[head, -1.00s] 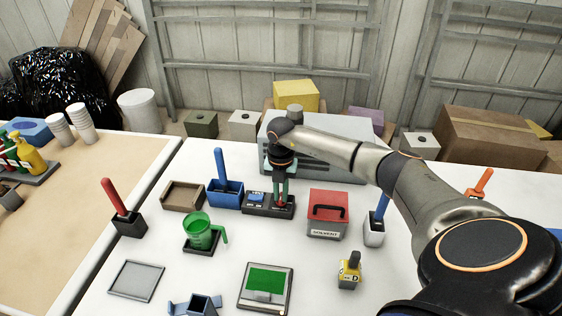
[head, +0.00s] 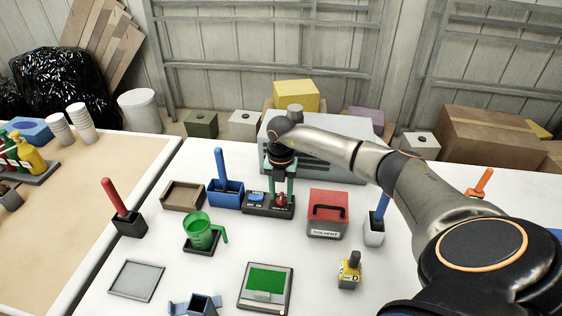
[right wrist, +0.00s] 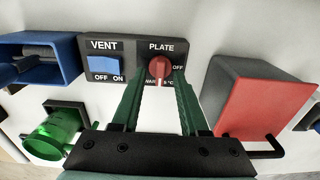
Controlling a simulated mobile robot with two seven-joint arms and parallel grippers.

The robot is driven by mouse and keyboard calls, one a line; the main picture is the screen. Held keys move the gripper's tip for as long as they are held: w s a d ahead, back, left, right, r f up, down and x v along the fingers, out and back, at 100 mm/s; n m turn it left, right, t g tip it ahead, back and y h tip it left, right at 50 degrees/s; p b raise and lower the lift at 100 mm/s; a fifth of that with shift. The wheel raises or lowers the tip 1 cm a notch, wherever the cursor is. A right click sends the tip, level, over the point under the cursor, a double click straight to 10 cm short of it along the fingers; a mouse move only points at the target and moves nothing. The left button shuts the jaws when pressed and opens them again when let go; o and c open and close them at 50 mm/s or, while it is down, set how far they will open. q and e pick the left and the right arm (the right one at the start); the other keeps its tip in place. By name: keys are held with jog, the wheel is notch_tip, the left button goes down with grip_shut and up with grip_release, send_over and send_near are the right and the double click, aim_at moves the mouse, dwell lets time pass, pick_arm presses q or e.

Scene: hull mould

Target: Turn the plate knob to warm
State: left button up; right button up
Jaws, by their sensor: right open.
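The plate knob (right wrist: 160,70) is red with a pale mark and sits on the dark control panel (right wrist: 126,47) under the word PLATE. In the right wrist view OFF is printed to its right and WARM at its lower left. The pale mark points roughly downward, but its exact setting is hard to tell. In the head view the knob (head: 281,199) shows between the green fingers. My right gripper (right wrist: 161,84) is open, its fingers on either side of the knob, apart from it. My left gripper is not in view.
A blue VENT switch (right wrist: 105,66) is beside the knob. A blue holder (head: 226,195) stands left of the panel, and a red-lidded solvent box (head: 328,212) stands close on the right. A green beaker (head: 197,232) stands in front. A grey cabinet (head: 345,150) is behind.

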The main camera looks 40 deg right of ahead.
aim_at(281, 197)
notch_tip(281, 197, up, 12)
jog(key=shift+r, duration=0.15)
dwell(0.7)
